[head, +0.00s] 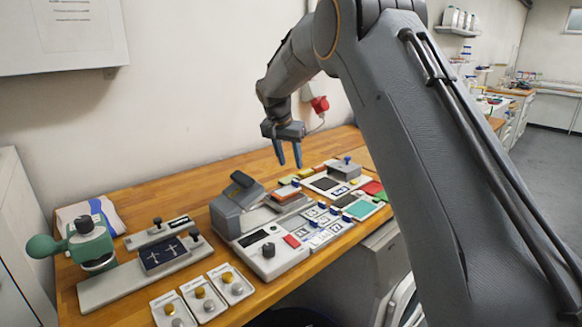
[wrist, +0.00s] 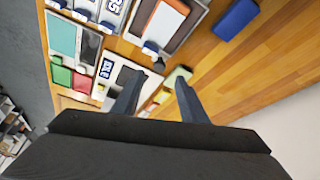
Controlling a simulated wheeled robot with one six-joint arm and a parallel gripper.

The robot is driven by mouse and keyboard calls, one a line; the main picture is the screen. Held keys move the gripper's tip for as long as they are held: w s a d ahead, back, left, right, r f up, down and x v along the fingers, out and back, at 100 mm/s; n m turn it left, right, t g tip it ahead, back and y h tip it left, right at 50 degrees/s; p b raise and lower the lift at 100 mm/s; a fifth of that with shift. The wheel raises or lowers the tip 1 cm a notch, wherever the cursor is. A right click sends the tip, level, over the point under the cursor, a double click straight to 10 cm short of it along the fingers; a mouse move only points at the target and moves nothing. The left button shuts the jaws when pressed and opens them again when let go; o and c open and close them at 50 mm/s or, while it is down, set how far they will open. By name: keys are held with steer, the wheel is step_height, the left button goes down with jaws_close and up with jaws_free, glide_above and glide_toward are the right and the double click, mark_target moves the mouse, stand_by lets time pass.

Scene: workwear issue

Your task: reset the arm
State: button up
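My gripper (head: 290,164) hangs from my bent arm above the far part of the wooden bench, with its fingers pointing down. In the wrist view my gripper (wrist: 156,82) shows two dark fingers set apart with nothing held between them. Small pads and trays lie on the bench beyond the fingertips, including a yellow pad (wrist: 180,74). The gripper looks clear of them, though the exact height is hard to tell.
The wooden bench (head: 160,198) carries a grey machine (head: 228,212), a green-handled press (head: 88,243), and several white cards with knobs (head: 203,291). A blue block (wrist: 236,18) lies on the bench. A red plug (head: 320,104) is on the wall behind my gripper.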

steer(key=s+d+f+n, duration=0.1)
steer(key=s+d, duration=0.1)
steer(key=s, duration=0.5)
steer(key=s+d+f+n+g, duration=0.1)
steer(key=s+d+f, duration=0.1)
steer(key=s, duration=0.5)
steer(key=s+d+f+n+y, duration=0.1)
steer(key=s+d+f, duration=0.1)
steer(key=s+d, duration=0.2)
steer(key=shift+s+d+n+g, duration=0.1)
steer(key=shift+s+n+g, duration=0.25)
steer(key=shift+s, duration=1.25)
steer(key=s+d+f+n, duration=0.1)
steer(key=s+f, duration=0.2)
steer(key=s, duration=0.8)
steer(key=s+d+f+n+g+y, duration=0.1)
steer(key=s+d+f, duration=0.1)
steer(key=s, duration=1)
steer(key=shift+s+d+f, duration=0.25)
steer(key=shift+f, duration=0.15)
